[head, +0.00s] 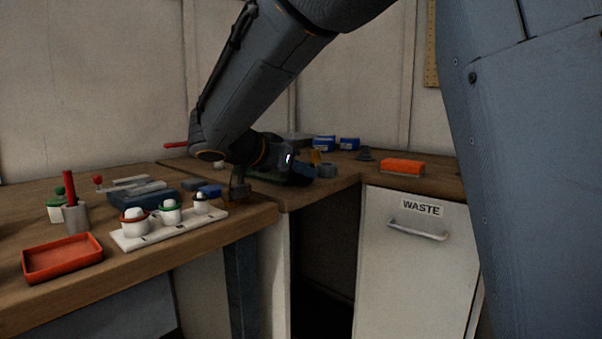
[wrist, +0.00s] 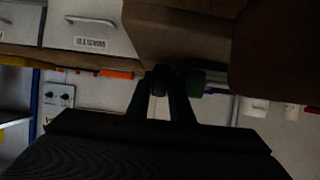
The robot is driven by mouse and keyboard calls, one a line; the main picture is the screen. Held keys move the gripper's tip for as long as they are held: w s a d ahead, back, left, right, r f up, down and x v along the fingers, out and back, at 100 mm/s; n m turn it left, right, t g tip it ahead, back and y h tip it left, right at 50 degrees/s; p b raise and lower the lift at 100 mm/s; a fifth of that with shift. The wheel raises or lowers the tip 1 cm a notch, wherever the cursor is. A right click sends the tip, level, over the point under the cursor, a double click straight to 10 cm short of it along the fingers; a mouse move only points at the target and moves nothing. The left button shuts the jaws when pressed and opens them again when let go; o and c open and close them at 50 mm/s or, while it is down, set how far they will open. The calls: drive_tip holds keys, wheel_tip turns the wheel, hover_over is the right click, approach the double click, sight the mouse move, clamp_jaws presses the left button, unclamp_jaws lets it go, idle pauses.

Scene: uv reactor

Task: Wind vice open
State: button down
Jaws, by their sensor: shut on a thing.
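In the wrist view, the two fingers of my gripper (wrist: 163,92) are closed around a small dark rounded piece (wrist: 160,80). I cannot tell for sure whether it is the vice's handle. A green rounded part (wrist: 196,82) shows just right of it. In the head view, my arm reaches down to the bench corner, and its wrist hides most of what my gripper holds. A dark green shape (head: 294,179) shows just below the wrist. A small brown upright thing (head: 238,191) stands near the bench's front edge. The vice's jaws cannot be made out clearly.
A white rack (head: 128,243) with several small pots stands on the left bench, beside a red tray (head: 62,265). A grey cup (head: 76,222) with a red rod is behind the tray. An orange box (head: 402,167) sits above the WASTE door (head: 415,250).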

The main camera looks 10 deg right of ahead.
drive_tip(key=c, duration=1.9)
unclamp_jaws()
drive_tip(key=shift+r, duration=0.1)
drive_tip(key=shift+o, duration=0.2)
drive_tip(key=p, duration=0.3)
drive_tip(key=g+y+p, duration=0.1)
drive_tip(key=p, duration=0.3)
drive_tip(key=shift+d+r+y, duration=0.1)
drive_tip(key=shift+r+y, duration=0.2)
drive_tip(key=shift+r, duration=0.05)
drive_tip(key=g+y+p, duration=0.1)
drive_tip(key=p, duration=0.4)
drive_tip(key=g+y+p, duration=0.1)
drive_tip(key=p, duration=0.5)
drive_tip(key=g+y+p, duration=0.1)
drive_tip(key=y+p, duration=0.1)
drive_tip(key=p, duration=0.3)
drive_tip(key=shift+w+d+r+p, duration=0.25)
drive_tip(key=shift+d+r+p, duration=0.05)
